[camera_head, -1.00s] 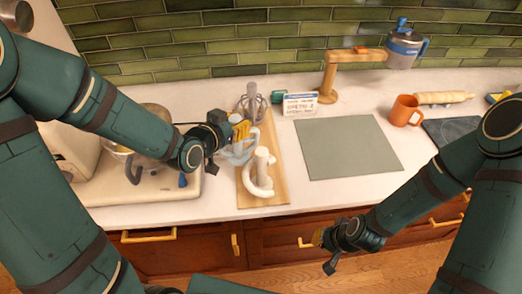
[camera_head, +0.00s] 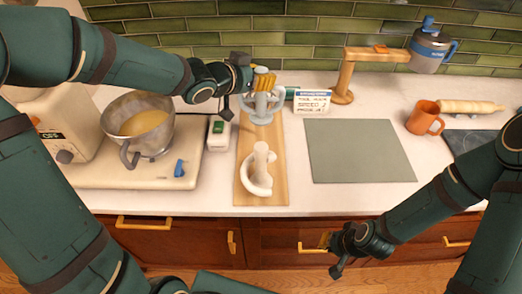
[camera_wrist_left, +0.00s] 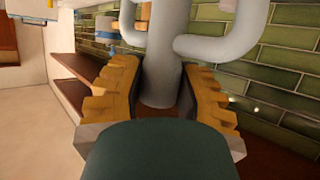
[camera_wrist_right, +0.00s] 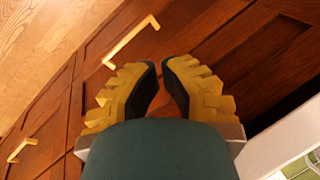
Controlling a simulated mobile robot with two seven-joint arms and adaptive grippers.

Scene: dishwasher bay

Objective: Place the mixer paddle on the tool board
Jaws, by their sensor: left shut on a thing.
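My left gripper (camera_head: 264,82) is shut on the grey mixer paddle (camera_head: 264,108), which it holds over the far end of the wooden tool board (camera_head: 246,185). In the left wrist view, the paddle's thick shaft (camera_wrist_left: 161,70) stands between the finger pads, with its curved arms beyond. Whether the paddle touches the board cannot be told. A white dough hook (camera_head: 260,172) stands on the near part of the board. The whisk is hidden behind the gripper and paddle. My right gripper (camera_wrist_right: 160,68) has its fingertips nearly together, empty, in front of the drawers.
The mixer bowl (camera_head: 140,125) is left of the board, with a small green-and-white box (camera_head: 219,132) between. A sign card (camera_head: 312,102) and wooden stand (camera_head: 345,75) are behind. The grey mat (camera_head: 360,150) is clear. An orange mug (camera_head: 424,118) stands farther right.

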